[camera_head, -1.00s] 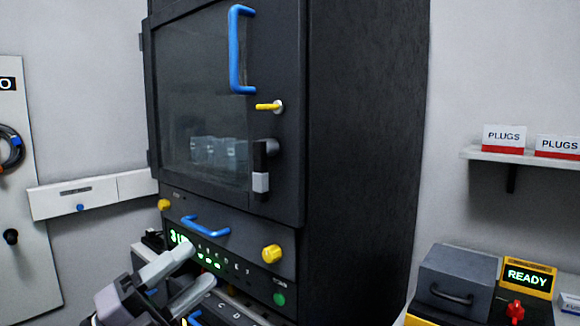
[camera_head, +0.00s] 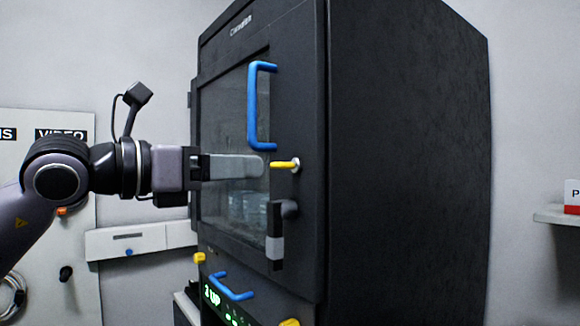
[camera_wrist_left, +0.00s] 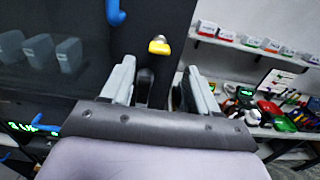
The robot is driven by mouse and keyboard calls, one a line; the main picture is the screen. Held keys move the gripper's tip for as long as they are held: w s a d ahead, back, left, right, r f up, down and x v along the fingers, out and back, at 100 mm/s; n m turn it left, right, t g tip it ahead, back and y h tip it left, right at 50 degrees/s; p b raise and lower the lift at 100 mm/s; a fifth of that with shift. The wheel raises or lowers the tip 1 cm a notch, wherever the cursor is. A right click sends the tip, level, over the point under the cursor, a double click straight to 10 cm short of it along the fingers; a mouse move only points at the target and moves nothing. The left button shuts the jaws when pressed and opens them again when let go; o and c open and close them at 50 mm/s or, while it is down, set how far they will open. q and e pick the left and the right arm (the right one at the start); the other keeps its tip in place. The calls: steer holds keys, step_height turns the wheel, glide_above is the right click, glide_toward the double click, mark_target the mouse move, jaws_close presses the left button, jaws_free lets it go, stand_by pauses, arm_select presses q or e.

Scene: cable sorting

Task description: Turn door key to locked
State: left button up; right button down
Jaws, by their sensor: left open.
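The yellow door key (camera_head: 284,164) sticks out of a round lock on the dark cabinet door (camera_head: 300,120), its bow pointing left. In the left wrist view the key (camera_wrist_left: 159,45) shows just ahead of the fingers, a little above the middle of the gap. My left gripper (camera_head: 262,167) is level with the key and just left of it in the head view, apart from it as far as I can tell. Its fingers (camera_wrist_left: 152,82) are open with nothing held between them. My right gripper is out of view.
A blue door handle (camera_head: 254,105) stands out above the key. A black latch handle with a grey end (camera_head: 275,235) hangs below it. A lower panel has another blue handle (camera_head: 231,287) and yellow knobs. A shelf (camera_head: 560,216) is at the far right.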

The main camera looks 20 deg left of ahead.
mark_target(275, 167)
arm_select(q)
steer(key=p+x, duration=0.2)
steer(key=x, duration=0.5)
steer(key=c, duration=1.1)
steer(key=shift+o, duration=0.3)
